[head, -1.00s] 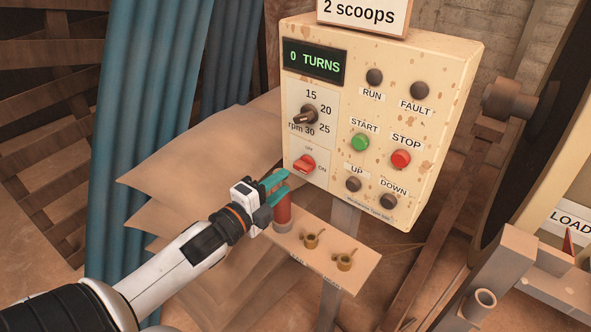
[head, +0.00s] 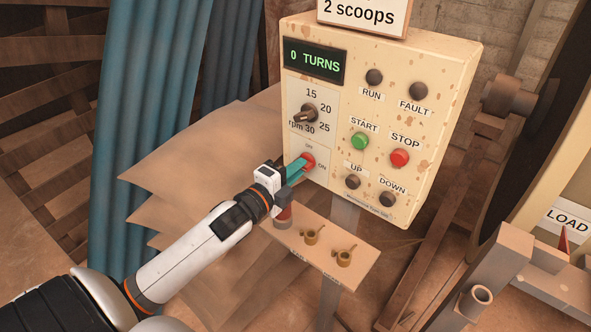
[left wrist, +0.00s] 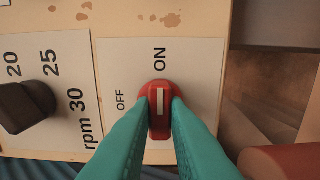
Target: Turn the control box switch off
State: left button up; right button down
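The control box (head: 425,130) is a rust-spotted cream box. Its red rotary switch (head: 308,160) sits at the lower left of its face. In the left wrist view the switch (left wrist: 160,122) has its white mark in line with the ON label (left wrist: 160,58); the OFF label (left wrist: 120,100) is to the left. My left gripper (head: 298,170) is at the switch, its teal fingertips (left wrist: 161,108) on either side of the red handle. Any gap is too small to tell whether they grip it. My right gripper is not in view.
An rpm dial (head: 307,114) sits above the switch, with green START (head: 360,141) and red STOP (head: 400,157) buttons to its right. A small shelf (head: 330,245) below holds two brass scoops and a red cylinder (head: 284,213).

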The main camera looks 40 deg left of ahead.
pick_arm(q)
grip_shut()
jog(key=shift+n+p, duration=5.25)
jog(key=shift+n, duration=3.75)
jog(key=shift+f, duration=0.1)
jog(key=o, duration=0.8)
grip_release()
jog(key=shift+c, duration=0.2)
jog(key=s+b, duration=0.4)
jog(key=s, duration=0.8)
jog(key=shift+a, duration=0.45)
